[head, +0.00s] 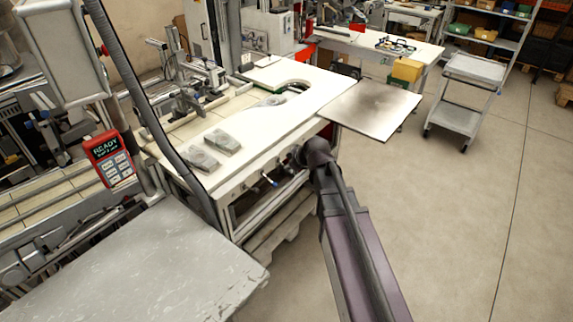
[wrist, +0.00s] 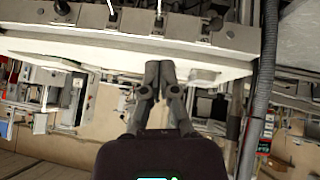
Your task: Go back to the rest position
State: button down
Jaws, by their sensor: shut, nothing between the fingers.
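My gripper (wrist: 159,72) shows in the wrist view with its two dark fingers together, shut and empty. In the wrist view the edge of the white workbench (wrist: 110,45) lies beyond the fingertips, and they do not visibly hold anything. In the head view my arm reaches up from the bottom right toward the front side of the workbench (head: 300,107). The gripper itself is hidden behind the arm there. Two grey objects lie on the bench, one at the front (head: 198,159) and one just behind it (head: 222,141).
A metal plate (head: 372,107) juts from the bench's right corner, close beyond my arm. A grey table (head: 140,265) stands at lower left, with a red READY panel (head: 109,158) above it. A trolley (head: 462,95) stands at the back right. The floor (head: 460,220) at right is clear.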

jog(key=shift+s, duration=0.1)
dwell(0.5)
jog(key=s+d+f+m+g+h, duration=0.2)
jog(key=s+d+m+g, duration=0.1)
jog(key=s, duration=0.6)
jog(key=s+d+f+m+g+h, duration=0.2)
jog(key=s+d+m, duration=0.4)
jog(key=s, duration=0.4)
jog(key=shift+s+d+m+g, duration=0.2)
jog(key=shift+d+m+g, duration=0.1)
jog(key=shift+m+g, duration=0.4)
